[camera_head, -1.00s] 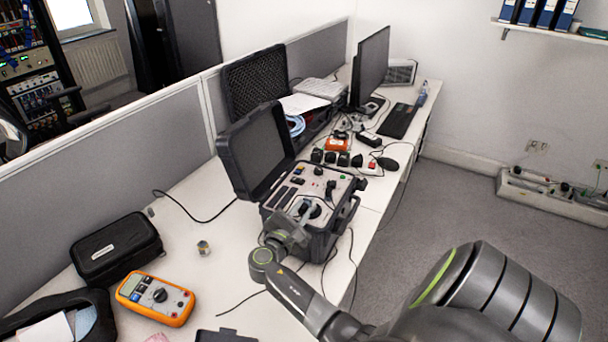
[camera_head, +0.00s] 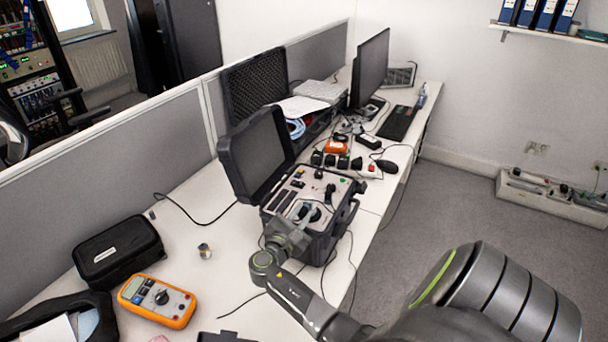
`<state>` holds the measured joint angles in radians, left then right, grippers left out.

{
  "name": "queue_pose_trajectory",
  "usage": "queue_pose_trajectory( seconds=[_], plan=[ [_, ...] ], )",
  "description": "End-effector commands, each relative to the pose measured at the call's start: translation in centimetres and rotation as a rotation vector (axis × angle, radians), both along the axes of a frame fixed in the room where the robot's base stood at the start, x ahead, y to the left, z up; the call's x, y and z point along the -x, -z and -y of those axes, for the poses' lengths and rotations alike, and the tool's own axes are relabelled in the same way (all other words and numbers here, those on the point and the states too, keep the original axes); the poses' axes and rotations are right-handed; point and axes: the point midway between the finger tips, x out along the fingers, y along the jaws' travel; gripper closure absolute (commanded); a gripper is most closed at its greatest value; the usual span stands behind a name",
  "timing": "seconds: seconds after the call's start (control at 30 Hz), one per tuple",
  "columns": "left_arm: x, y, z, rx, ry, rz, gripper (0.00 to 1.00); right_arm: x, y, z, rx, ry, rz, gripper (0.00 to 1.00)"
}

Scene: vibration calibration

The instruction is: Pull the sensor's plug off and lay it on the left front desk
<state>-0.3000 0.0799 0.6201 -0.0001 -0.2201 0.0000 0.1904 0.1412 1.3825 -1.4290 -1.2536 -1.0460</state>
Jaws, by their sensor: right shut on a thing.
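The open calibrator case (camera_head: 345,225) stands on the desk with its lid raised and a control panel inside. The sensor, with a dark round top (camera_head: 311,212), is at the panel's front part. My right gripper (camera_head: 300,218) reaches over the case's front left corner, beside the sensor. It is shut on the sensor's plug, which is too small and too covered by the fingers to make out. I cannot tell whether the plug is still seated. The left front desk (camera_head: 215,275) has bare white surface left of my arm. My left gripper is out of view.
An orange multimeter (camera_head: 157,301), a black pouch (camera_head: 117,249) and a small round tin (camera_head: 204,251) are on the left front desk. Thin black cables lie around the case. A monitor (camera_head: 370,68) and keyboard (camera_head: 397,122) are farther back.

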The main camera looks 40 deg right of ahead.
Motion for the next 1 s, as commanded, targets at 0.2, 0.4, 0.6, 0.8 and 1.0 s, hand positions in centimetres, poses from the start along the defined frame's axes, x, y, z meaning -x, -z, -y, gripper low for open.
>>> queue_pose_trajectory(
  seconds=[0.2, 0.4, 0.6, 0.8, 1.0],
  plan=[
    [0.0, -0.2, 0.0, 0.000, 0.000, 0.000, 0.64, 0.0, 0.0, 0.0, 0.003, 0.000, -0.008, 1.00],
    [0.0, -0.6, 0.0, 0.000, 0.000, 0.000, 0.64, 0.0, -0.1, 0.0, 0.012, 0.000, -0.034, 1.00],
    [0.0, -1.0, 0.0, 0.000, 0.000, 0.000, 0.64, 0.0, -0.1, 0.0, 0.023, 0.000, -0.066, 1.00],
    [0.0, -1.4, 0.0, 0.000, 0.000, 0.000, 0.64, 0.0, -0.1, 0.0, 0.033, 0.000, -0.095, 1.00],
    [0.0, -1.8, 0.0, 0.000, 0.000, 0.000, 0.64, 0.0, -0.1, 0.0, 0.045, 0.000, -0.127, 1.00]
  ],
)
